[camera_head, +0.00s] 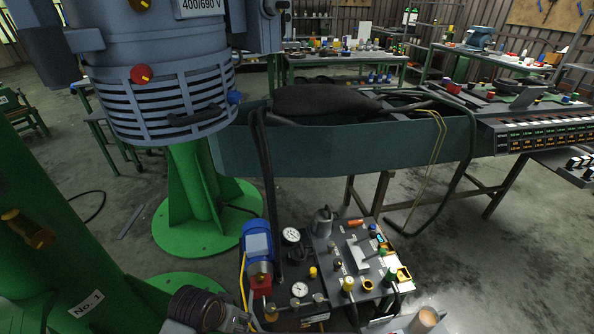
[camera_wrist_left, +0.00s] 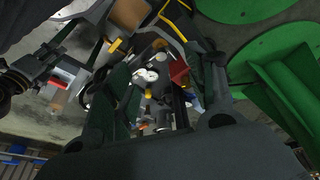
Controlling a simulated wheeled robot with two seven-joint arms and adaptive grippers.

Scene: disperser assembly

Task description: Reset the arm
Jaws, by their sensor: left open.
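My left gripper (camera_wrist_left: 168,65) is open in the left wrist view, its two dark fingers apart with nothing held between them. Beyond the fingers, some distance off, are white gauges (camera_wrist_left: 150,75) and a red part (camera_wrist_left: 179,72) of the bench unit. In the head view, a dark ribbed part (camera_head: 197,308) at the bottom edge, left of the unit, seems to belong to my left arm; the fingertips are not clear there.
A blue motor (camera_head: 257,247) and dial gauges stand beside the panel. A large green-based machine (camera_head: 203,190) stands behind on the left. A dark green trough (camera_head: 340,150) on legs crosses behind the unit. Open concrete floor (camera_head: 510,250) lies to the right.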

